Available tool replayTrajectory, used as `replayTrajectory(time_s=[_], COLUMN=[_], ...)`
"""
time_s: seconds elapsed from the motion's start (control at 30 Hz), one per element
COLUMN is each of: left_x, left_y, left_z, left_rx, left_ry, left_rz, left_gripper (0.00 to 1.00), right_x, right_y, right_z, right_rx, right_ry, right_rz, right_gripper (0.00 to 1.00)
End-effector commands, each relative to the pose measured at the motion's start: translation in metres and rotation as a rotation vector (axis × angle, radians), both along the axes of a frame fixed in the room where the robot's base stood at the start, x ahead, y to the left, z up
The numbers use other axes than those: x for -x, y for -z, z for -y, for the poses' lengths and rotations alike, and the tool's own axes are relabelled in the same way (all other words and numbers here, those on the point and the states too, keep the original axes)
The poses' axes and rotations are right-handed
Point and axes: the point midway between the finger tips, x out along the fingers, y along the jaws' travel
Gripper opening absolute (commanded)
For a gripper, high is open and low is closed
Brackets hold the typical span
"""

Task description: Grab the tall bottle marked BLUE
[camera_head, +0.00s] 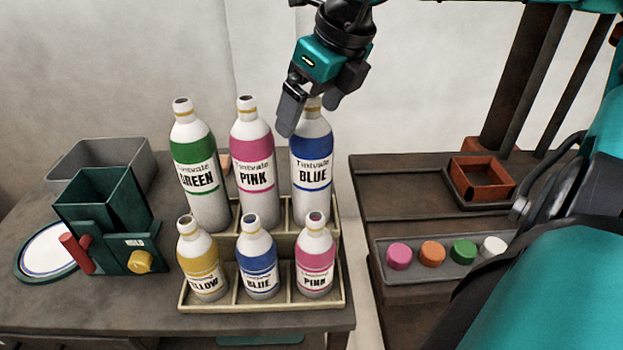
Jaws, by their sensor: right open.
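The tall bottle marked BLUE (312,158) stands upright in the back row of a cream divided rack (262,301), at the right end. A short bottle also marked BLUE (259,259) stands in the middle of the front row. My left gripper is not in view.
Tall PINK (252,150) and GREEN (199,165) bottles stand left of the tall BLUE one. Short YELLOW (203,262) and PINK (315,258) bottles are in front. A dark green vat (110,205) stands left. A tray of coloured caps (433,270) lies right, across a gap.

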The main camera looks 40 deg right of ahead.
Motion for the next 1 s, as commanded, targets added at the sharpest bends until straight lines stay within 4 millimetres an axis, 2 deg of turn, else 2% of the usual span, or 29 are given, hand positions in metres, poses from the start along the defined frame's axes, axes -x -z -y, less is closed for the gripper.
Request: replayTrajectory(time_s=[0.13,0.43,1.0], left_x=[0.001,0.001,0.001], left_y=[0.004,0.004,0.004], left_z=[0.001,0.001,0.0], left_rx=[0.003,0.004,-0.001], left_ry=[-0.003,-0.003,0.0], left_rz=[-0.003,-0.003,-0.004], left_gripper=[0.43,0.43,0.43], right_x=[-0.006,-0.008,-0.008], right_y=[0.015,0.017,0.017], right_z=[-0.001,-0.002,-0.002], right_rx=[0.001,-0.001,-0.001], right_ry=[-0.001,-0.001,-0.001], right_rz=[-0.002,0.001,0.001], right_gripper=[0.95,0.95,0.42])
